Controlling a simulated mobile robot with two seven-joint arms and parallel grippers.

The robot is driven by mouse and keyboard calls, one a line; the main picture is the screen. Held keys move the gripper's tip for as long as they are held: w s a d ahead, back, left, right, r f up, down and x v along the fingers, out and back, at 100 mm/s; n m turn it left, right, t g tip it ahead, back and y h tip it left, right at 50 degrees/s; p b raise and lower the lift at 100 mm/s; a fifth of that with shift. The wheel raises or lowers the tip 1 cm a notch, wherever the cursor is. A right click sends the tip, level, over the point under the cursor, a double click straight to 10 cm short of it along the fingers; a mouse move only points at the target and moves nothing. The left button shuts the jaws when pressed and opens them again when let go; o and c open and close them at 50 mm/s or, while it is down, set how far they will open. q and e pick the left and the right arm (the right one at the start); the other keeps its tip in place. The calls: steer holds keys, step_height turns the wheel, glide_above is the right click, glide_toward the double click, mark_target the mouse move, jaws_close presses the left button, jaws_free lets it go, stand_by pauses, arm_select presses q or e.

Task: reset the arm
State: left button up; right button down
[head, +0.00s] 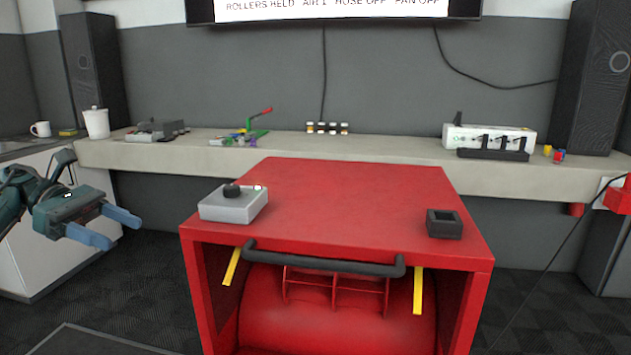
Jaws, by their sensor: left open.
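My left gripper (106,227) is at the left of the head view, with its two blue fingers apart and nothing between them. It hangs in the air left of the red dyno housing (340,190), apart from it, in front of the white cabinet. My right gripper is not in view.
On the red housing sit a grey control box (234,206) with a black knob and a small black holder (444,224). A black bar (322,262) crosses its front. A long shelf (370,152) behind carries several items, including a white lidded jar (96,123) and a white device (488,138).

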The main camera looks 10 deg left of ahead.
arm_select(q)
steer(key=d+f+n+t+h, duration=0.25)
steer(key=d+f+n, duration=0.3)
steer(key=d, duration=0.35)
steer(key=s+d+f+n+t+h, duration=0.1)
steer(key=d+f+n+t+h, duration=0.15)
steer(key=d+f+n, duration=0.5)
steer(key=d+f+n+t+h, duration=0.2)
steer(key=d+f+n+t, duration=0.15)
steer(key=d, duration=0.65)
steer(key=s+f+n+t+y+p, duration=0.1)
steer(key=s+f+n+y+p, duration=0.2)
steer(key=s+n+y+p, duration=0.5)
steer(key=s+f+n+t+y+p, duration=0.1)
steer(key=s+f+n+y+p, duration=0.2)
steer(key=n, duration=2.3)
steer(key=s+y+p, duration=0.5)
steer(key=s+y, duration=0.1)
steer(key=s, duration=0.1)
steer(key=shift+s+a+f+y, duration=0.3)
steer(key=shift+a+f, duration=0.05)
steer(key=shift+f, duration=0.05)
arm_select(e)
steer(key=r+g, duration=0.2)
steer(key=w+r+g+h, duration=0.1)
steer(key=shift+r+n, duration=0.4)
